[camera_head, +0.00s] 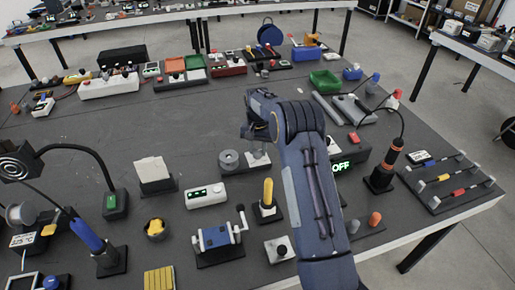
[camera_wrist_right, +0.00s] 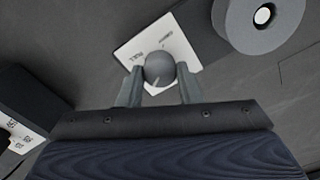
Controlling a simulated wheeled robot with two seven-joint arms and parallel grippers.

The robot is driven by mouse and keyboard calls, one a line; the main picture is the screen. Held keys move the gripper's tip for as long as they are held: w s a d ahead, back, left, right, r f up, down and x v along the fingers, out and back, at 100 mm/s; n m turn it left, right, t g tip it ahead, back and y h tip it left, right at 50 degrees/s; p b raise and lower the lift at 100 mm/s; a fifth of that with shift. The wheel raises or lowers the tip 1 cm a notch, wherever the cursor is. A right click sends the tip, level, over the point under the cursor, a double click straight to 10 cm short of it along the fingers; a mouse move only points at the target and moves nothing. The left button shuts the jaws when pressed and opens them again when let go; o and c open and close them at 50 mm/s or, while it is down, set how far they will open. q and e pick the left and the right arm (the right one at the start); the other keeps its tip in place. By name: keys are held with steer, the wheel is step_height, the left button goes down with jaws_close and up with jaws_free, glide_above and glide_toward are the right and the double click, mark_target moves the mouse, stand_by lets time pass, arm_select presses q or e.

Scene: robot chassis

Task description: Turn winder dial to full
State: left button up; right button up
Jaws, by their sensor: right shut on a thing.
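The winder dial (camera_wrist_right: 159,68) is a round grey knob with a pale pointer line on a white plate (camera_wrist_right: 132,50). The plate carries printed words, one of which looks like FULL; the pointer line runs toward the lower left of the knob in the wrist view. My right gripper (camera_wrist_right: 160,84) has a finger on each side of the knob and is shut on it. In the head view my right arm reaches from the bottom to the middle of the table and hides the dial; a bit of white plate (camera_head: 259,160) shows beneath the hand. My left gripper is out of view.
A grey ring-shaped piece (camera_head: 229,161) stands just left of the hand; it also shows in the wrist view (camera_wrist_right: 258,20). A white box with a green display (camera_head: 206,195), a blue crank device (camera_head: 217,237) and a yellow-handled lever (camera_head: 268,195) stand nearer.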

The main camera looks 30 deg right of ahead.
mark_target(258, 151)
steer(key=m, duration=0.7)
steer(key=shift+r, duration=0.1)
steer(key=m, duration=0.4)
steer(key=shift+p, duration=0.4)
steer(key=shift+m, duration=1.8)
steer(key=o, duration=1)
steer(key=shift+r, duration=3.85)
steer(key=shift+s, duration=0.1)
